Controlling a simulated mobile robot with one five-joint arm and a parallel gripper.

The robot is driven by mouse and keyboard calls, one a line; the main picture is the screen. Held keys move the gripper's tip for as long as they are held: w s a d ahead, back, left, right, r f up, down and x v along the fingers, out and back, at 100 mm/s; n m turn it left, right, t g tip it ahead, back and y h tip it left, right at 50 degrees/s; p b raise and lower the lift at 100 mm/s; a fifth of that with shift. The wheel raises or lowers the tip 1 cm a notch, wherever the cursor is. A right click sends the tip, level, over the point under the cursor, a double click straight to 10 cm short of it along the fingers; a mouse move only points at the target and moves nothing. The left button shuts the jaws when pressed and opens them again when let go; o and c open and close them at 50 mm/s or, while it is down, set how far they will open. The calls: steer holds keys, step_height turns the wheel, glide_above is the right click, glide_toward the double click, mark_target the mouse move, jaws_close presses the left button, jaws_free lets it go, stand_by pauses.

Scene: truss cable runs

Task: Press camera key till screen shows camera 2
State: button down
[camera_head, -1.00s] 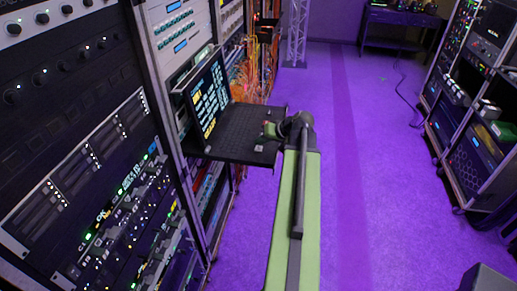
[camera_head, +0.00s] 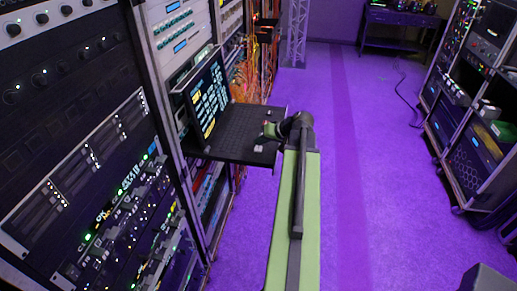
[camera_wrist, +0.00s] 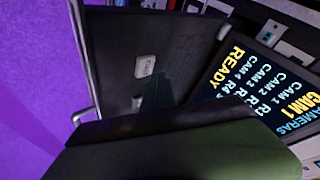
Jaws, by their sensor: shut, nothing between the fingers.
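The screen (camera_head: 208,92) stands tilted at the back of a dark pull-out shelf in the rack. In the wrist view the screen (camera_wrist: 262,90) shows "CAMERAS", a yellow "CAM 1", white camera lines and a yellow "READY". A pale key (camera_wrist: 145,66) with small lettering, perhaps a camera key, sits on the dark panel; a smaller pale piece shows just below it. My gripper (camera_head: 268,130) is over the shelf's right part, shut and empty. In the wrist view my gripper (camera_wrist: 163,92) points at the panel close to the key; I cannot tell whether it touches.
The shelf (camera_head: 228,150) juts out from the left rack (camera_head: 75,150), which is full of equipment. Another rack (camera_head: 480,110) stands at the right. The purple floor (camera_head: 375,180) between them is clear. Orange cables (camera_head: 252,80) hang behind the screen.

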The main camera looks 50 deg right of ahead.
mark_target(260, 149)
steer(key=shift+f, duration=0.1)
steer(key=shift+f+b, duration=0.3)
steer(key=shift+b, duration=0.1)
steer(key=shift+f+b, duration=0.45)
stand_by(0.6)
steer(key=shift+r, duration=0.15)
steer(key=shift+r+p, duration=0.75)
steer(key=shift+p, duration=0.1)
step_height(260, 149, up, 5)
steer(key=p, duration=0.5)
stand_by(2.0)
